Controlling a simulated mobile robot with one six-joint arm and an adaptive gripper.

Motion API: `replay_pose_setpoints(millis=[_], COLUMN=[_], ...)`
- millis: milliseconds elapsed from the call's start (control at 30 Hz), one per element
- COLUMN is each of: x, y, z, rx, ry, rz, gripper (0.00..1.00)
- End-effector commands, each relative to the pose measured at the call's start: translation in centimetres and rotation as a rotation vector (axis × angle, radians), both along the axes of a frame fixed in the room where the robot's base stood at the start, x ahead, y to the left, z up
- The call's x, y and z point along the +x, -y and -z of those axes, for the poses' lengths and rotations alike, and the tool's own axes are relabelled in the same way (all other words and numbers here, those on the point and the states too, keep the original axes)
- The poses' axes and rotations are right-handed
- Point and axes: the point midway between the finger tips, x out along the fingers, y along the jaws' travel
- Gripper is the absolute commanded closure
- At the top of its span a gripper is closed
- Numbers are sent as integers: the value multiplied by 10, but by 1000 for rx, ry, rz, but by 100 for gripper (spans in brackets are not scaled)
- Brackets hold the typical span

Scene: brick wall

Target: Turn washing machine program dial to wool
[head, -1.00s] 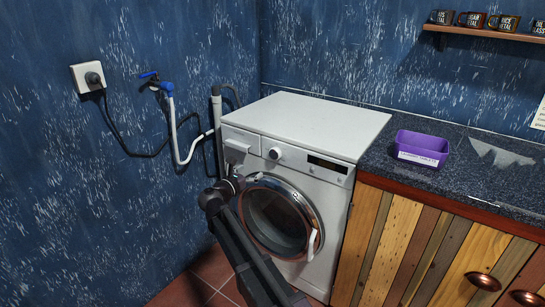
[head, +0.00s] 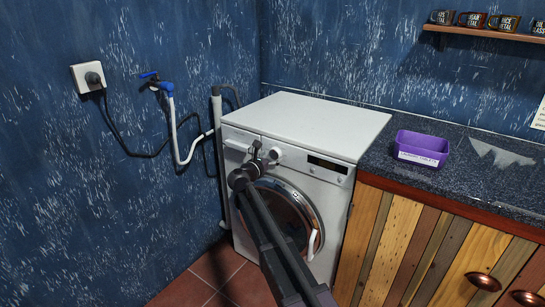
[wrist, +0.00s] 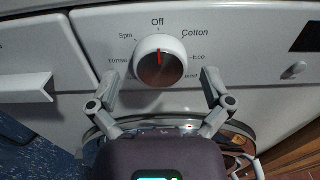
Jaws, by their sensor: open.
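The program dial (wrist: 160,60) is a round white-rimmed knob with a dark brownish face on the washing machine (head: 320,125). Its red mark points up at Off. Spin and Rinse are printed at its left, Cotton and Eco at its right. A lower right label is partly hidden by my finger and cannot be fully read. In the head view the dial (head: 276,153) shows beside my gripper (head: 262,152). In the wrist view my gripper (wrist: 161,78) is open, its fingertips on either side of the dial's lower part, with visible gaps.
The detergent drawer handle (wrist: 25,90) is left of the dial. The display (head: 328,165) is to its right. The round glass door (head: 290,210) is below, behind my arm. A purple tub (head: 422,148) stands on the worktop at right.

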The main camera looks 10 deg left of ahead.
Motion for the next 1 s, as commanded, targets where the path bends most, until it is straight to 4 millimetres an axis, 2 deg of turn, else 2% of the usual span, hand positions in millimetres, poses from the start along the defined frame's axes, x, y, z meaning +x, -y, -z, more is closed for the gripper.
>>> replay_pose_setpoints(millis=[400, 667, 1000], x=[4, 4, 5], y=[2, 2, 2], z=[0, 0, 0], rx=[0, 0, 14], ry=[0, 0, 8], rz=[0, 0, 0], gripper=[0, 77, 77])
